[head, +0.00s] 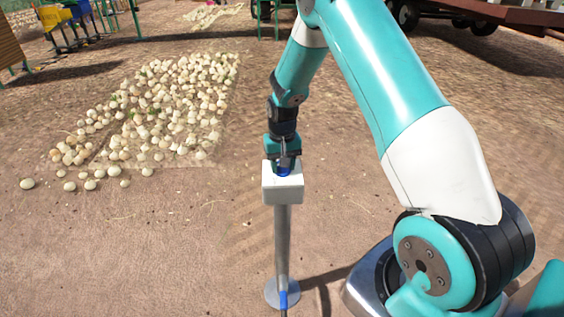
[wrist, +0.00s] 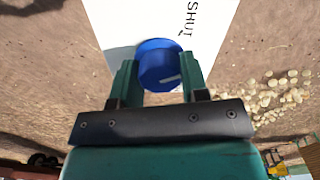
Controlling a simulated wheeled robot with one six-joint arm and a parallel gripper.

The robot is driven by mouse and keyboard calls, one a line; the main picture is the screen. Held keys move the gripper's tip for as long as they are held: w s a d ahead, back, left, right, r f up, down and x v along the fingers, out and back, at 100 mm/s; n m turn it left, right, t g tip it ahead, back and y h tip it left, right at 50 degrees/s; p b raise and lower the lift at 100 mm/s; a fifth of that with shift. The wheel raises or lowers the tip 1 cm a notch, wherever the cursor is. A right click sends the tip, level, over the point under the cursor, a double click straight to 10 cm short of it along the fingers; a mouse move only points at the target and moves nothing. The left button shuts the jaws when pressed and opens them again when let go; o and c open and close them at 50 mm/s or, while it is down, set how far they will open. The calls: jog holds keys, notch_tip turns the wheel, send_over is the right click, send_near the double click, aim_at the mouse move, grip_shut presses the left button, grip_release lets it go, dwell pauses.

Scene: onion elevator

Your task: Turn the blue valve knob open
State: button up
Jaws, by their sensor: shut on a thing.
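The blue valve knob (wrist: 160,62) is a round blue cap with a short pale mark near its edge. It sits on the top face of a white box (wrist: 112,22), which carries the printed word "SHUT" beside the knob. My gripper (wrist: 158,78) has one teal finger on each side of the knob and is shut on it. In the head view my gripper (head: 284,160) reaches down onto the white box (head: 283,190), and only a little of the blue knob (head: 284,171) shows under it. The box stands on an upright grey post (head: 282,245).
The post has a round base plate (head: 272,291) on bare dirt, with a blue piece (head: 285,300) low on it. A wide spread of onions (head: 165,105) lies on the ground to the left. Yellow and blue bins (head: 75,22) stand far left. Open ground surrounds the post.

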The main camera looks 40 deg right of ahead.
jog(key=m, duration=0.4)
jog(key=shift+r+m+p, duration=0.1)
jog(key=shift+m+p, duration=0.2)
jog(key=shift+p, duration=0.1)
jog(key=m, duration=0.4)
jog(key=shift+w+m+p, duration=0.1)
jog(key=shift+m+p, duration=0.2)
jog(key=shift+p, duration=0.05)
jog(key=m, duration=0.4)
jog(key=shift+m+p, duration=0.35)
jog(key=shift+m, duration=1.55)
jog(key=o, duration=0.9)
jog(key=shift+o, duration=0.2)
notch_tip(320, 180, up, 17)
jog(key=shift+r+b, duration=0.2)
jog(key=shift+b, duration=0.1)
